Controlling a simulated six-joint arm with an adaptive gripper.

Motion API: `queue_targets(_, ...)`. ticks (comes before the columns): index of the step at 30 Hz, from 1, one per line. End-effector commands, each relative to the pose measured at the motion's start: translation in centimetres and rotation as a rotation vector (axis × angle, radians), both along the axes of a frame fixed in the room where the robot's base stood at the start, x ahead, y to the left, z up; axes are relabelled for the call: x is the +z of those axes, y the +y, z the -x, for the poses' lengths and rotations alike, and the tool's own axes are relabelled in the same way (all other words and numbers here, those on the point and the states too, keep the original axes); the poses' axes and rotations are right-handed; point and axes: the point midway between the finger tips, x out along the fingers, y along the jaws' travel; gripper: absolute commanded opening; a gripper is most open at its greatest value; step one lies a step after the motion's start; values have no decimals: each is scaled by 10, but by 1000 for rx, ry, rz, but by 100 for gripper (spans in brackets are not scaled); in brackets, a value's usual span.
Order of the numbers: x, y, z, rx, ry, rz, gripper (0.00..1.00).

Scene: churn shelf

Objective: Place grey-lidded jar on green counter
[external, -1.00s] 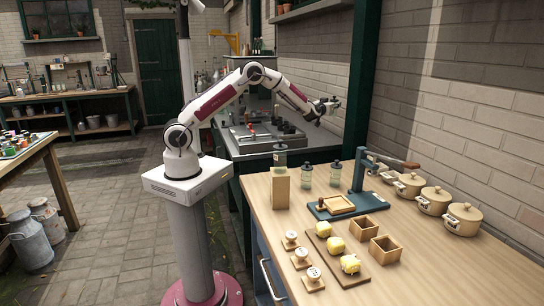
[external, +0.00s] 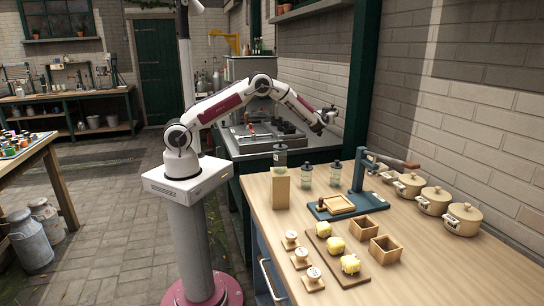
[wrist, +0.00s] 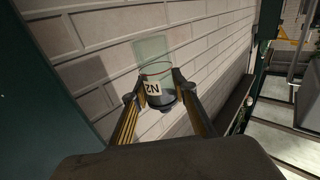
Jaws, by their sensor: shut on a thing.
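My gripper (wrist: 157,92) is shut on a clear glass jar (wrist: 153,72) with a pale printed label, seen between the fingers in the wrist view. A dark grey lid-like end (wrist: 162,104) shows at the jar's lower end in that picture. In the external view my gripper (external: 325,117) is in the air at the far end of the wooden worktop, near the wall and dark green post. The held jar is too small to make out there.
A blue press (external: 358,178), lidded pots (external: 434,200), open wooden boxes (external: 385,249) and a board of yellow pieces (external: 333,262) stand nearer. The dark green post (external: 363,70) is close to my gripper.

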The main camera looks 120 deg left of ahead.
Motion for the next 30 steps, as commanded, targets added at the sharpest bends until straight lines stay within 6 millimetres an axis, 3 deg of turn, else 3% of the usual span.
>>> queue_targets(8,-6,0,0,-1,0,0,2)
queue_targets(21,-57,0,0,-1,0,-1,2)
queue_targets(30,-62,0,0,0,0,-2,2)
